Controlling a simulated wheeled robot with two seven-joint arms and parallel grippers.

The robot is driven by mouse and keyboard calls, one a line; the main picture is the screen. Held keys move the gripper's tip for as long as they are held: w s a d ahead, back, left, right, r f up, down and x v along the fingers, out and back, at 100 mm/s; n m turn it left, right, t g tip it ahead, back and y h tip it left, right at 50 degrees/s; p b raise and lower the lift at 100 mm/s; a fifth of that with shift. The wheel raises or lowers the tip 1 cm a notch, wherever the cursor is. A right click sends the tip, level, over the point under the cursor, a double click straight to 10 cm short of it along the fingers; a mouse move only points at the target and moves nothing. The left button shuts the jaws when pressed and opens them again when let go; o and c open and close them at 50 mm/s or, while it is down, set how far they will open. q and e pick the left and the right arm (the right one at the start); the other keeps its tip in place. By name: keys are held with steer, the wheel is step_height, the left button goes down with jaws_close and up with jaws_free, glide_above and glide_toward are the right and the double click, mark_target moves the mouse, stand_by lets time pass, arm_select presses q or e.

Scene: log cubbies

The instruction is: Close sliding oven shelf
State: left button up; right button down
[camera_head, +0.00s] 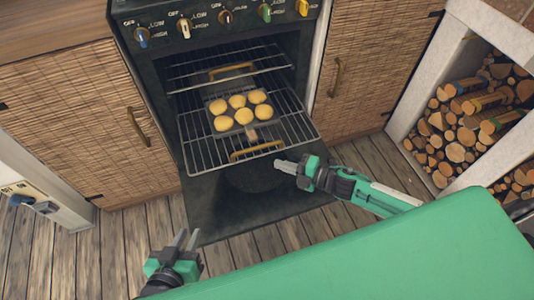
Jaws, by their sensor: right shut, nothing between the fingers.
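The oven (226,193) stands ahead with its door folded down. A wire oven shelf (195,147) is slid out over the door, with a brass handle (256,151) on its front edge. A tray (238,117) with several round yellow buns lies on it. A second shelf (198,77) with its own brass handle (231,69) sits higher and further in. My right gripper (278,166) is shut and empty, just in front of the lower shelf's handle at its right end; I cannot tell whether they touch. My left gripper (185,239) is open and empty, low at left beyond the door's left corner.
Wicker-front cabinets flank the oven, one left (75,125) and one right (370,75). A cubby of logs (465,135) is at the right. Plank floor (110,240) is clear around the door. Oven knobs line the top.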

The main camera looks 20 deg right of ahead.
mark_target(255, 150)
arm_select(q)
steer(key=shift+d+r+t+h+b, duration=0.25)
steer(key=shift+d+t+h+b, duration=0.3)
steer(key=shift+d+t, duration=0.4)
arm_select(e)
steer(key=shift+w+a+f, duration=0.25)
steer(key=shift+w+a, duration=0.3)
steer(key=shift+w, duration=0.55)
steer(key=shift+w+a+f, duration=0.2)
steer(key=shift+w+a, duration=0.3)
steer(key=shift+w, duration=0.65)
steer(key=shift+w+a+f, duration=0.25)
steer(key=shift+w+a, duration=0.3)
steer(key=shift+w, duration=0.55)
